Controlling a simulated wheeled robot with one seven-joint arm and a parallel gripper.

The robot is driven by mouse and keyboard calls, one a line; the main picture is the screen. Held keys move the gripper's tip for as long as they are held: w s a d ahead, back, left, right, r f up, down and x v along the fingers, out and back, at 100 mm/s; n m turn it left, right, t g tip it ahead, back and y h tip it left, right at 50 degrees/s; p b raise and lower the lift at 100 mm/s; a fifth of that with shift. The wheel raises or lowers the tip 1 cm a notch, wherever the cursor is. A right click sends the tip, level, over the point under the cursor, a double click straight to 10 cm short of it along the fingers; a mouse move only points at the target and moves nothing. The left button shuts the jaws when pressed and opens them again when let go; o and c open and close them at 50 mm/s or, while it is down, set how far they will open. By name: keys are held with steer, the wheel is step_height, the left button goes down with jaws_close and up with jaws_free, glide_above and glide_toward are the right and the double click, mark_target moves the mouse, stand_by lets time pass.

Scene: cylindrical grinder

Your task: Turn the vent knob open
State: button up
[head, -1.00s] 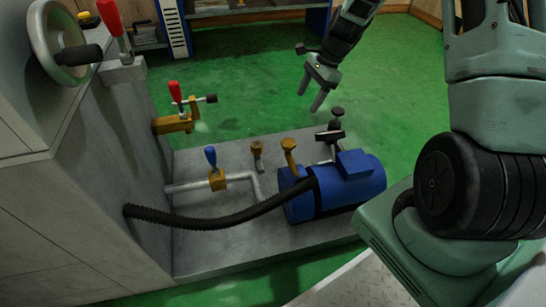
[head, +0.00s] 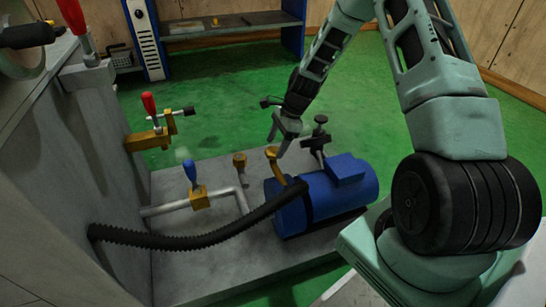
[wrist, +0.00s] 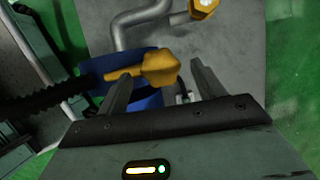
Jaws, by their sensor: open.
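A yellow knob-like fitting (head: 273,154) rises from the left end of the blue motor (head: 335,192). In the wrist view this yellow fitting (wrist: 155,68) appears just ahead of my fingertips, between them in the picture; I see no contact. A black knob (head: 320,119) on a short stem stands behind the motor. Nothing marks either one as the vent knob, so I cannot tell which it is. My gripper (head: 278,145) is open and empty, pointing down over the motor's left end; it also shows in the wrist view (wrist: 162,72).
A blue-handled valve (head: 197,195) on a grey pipe and a short yellow fitting (head: 239,161) stand left of the motor. A black ribbed hose (head: 190,242) curves in front. A red-handled clamp (head: 152,121) juts from the grey machine side (head: 70,150). Green floor lies open behind.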

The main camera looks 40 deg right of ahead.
mark_target(273, 150)
steer(key=shift+b+x, duration=0.55)
steer(key=shift+x, duration=1.2)
steer(key=c, duration=1)
steer(key=shift+r, duration=0.1)
